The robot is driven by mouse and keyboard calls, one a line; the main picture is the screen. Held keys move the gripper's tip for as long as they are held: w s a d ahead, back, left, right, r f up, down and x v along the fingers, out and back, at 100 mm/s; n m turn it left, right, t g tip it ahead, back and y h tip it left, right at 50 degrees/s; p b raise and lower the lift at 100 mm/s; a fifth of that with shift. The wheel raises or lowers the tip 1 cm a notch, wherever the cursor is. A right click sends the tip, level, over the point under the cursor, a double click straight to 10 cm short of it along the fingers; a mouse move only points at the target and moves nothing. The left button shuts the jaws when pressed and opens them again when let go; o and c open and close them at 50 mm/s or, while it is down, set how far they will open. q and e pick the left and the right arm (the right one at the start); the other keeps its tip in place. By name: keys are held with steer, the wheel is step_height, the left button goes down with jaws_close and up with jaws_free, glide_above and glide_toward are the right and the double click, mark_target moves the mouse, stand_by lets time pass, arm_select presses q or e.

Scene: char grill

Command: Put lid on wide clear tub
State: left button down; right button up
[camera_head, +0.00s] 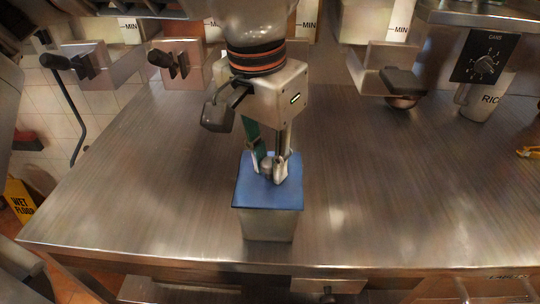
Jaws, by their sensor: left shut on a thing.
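A blue square lid (252,194) with a small grey knob (268,163) is over the wide clear tub (269,225) near the front middle of the counter. The lid lines up with the tub's top and hides its opening; whether it is fully seated I cannot tell. My left gripper (272,170) points down from above and is shut on the lid's knob. My right gripper is not in view.
The steel counter (390,180) is clear on both sides of the tub. Dispensers with black handles (402,80) line the back. A yellow wet-floor sign (22,200) is at the left.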

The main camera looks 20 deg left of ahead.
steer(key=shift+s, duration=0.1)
arm_select(q)
steer(key=c, duration=1.8)
jaws_free()
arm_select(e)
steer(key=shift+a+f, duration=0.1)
arm_select(q)
steer(key=r+p, duration=0.3)
steer(key=r, duration=0.3)
steer(key=s+r+p, duration=0.1)
steer(key=r+p, duration=0.2)
steer(key=r, duration=0.3)
steer(key=r+p, duration=0.2)
steer(key=r, duration=0.5)
steer(key=shift+s+a+p, duration=0.2)
steer(key=shift+p, duration=0.2)
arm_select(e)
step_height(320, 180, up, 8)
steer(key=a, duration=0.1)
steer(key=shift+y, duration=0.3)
arm_select(q)
steer(key=shift+f, duration=0.1)
